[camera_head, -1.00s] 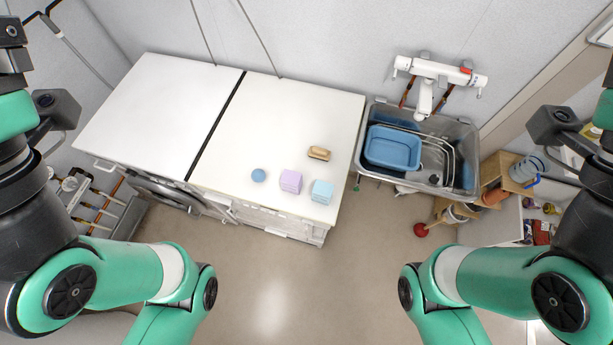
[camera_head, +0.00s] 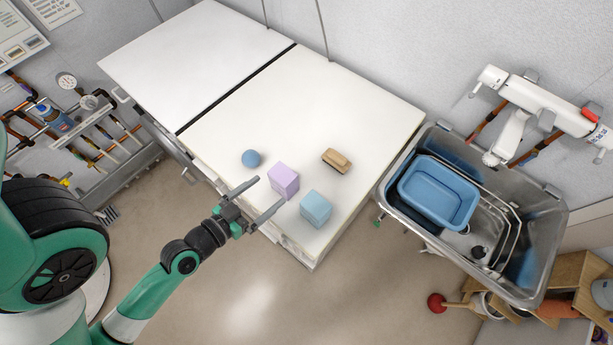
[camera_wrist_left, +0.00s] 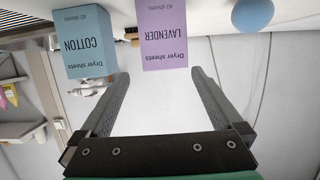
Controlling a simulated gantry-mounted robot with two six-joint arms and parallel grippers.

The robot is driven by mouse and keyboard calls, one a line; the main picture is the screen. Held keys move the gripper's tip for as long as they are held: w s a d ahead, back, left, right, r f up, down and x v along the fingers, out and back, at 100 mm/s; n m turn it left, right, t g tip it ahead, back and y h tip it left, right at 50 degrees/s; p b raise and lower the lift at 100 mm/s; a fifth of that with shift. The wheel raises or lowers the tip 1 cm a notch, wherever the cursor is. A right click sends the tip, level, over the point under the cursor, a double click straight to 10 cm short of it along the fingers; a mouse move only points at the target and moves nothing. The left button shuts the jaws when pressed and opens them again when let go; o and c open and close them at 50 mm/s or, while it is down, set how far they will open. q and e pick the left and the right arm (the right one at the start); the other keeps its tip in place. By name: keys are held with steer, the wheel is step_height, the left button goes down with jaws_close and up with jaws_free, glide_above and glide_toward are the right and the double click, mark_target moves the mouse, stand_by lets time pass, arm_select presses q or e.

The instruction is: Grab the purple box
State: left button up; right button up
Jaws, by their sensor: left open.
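The purple box (camera_head: 284,181) stands on the white worktop near its front edge, between a blue ball and a light blue box. In the left wrist view the purple box (camera_wrist_left: 166,35) reads "Lavender Dryer sheets" upside down and lies ahead of the space between the fingers. My left gripper (camera_head: 262,197) is open and empty, its two fingers pointing at the purple box from the front edge. In the left wrist view the open fingers (camera_wrist_left: 159,75) show nothing between them but the white surface. My right gripper is not in view.
The light blue box (camera_head: 316,208) stands close on the right of the purple box, and the blue ball (camera_head: 251,158) on its left. A wooden brush (camera_head: 336,160) lies behind. A metal sink (camera_head: 524,292) with a blue basin (camera_head: 437,193) is at right.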

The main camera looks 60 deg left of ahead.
mark_target(277, 183)
arm_select(q)
steer(key=shift+s+f, duration=0.55)
steer(key=shift+f, duration=0.15)
steer(key=shift+w+a+r, duration=0.1)
steer(key=shift+a+r, duration=0.05)
steer(key=shift+r, duration=0.05)
steer(key=w+p, duration=0.1)
steer(key=p, duration=0.1)
steer(key=w+p, duration=0.1)
steer(key=p, duration=0.1)
steer(key=shift+w+a+r, duration=0.1)
steer(key=shift+a+r, duration=0.05)
steer(key=shift+a, duration=0.25)
steer(key=x, duration=0.3)
steer(key=shift+w+a+f+p, duration=0.1)
steer(key=shift+a+f+p, duration=0.05)
steer(key=shift+f+p, duration=0.15)
steer(key=shift+w+a+f, duration=0.15)
steer(key=shift+w+f, duration=0.15)
steer(key=shift+w, duration=0.05)
steer(key=x, duration=0.5)
steer(key=shift+w+a+p, duration=0.1)
steer(key=shift+a+p, duration=0.05)
steer(key=shift+p, duration=0.25)
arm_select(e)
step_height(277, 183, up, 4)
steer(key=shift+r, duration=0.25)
arm_select(q)
steer(key=shift+c, duration=0.2)
steer(key=c, duration=1.2)
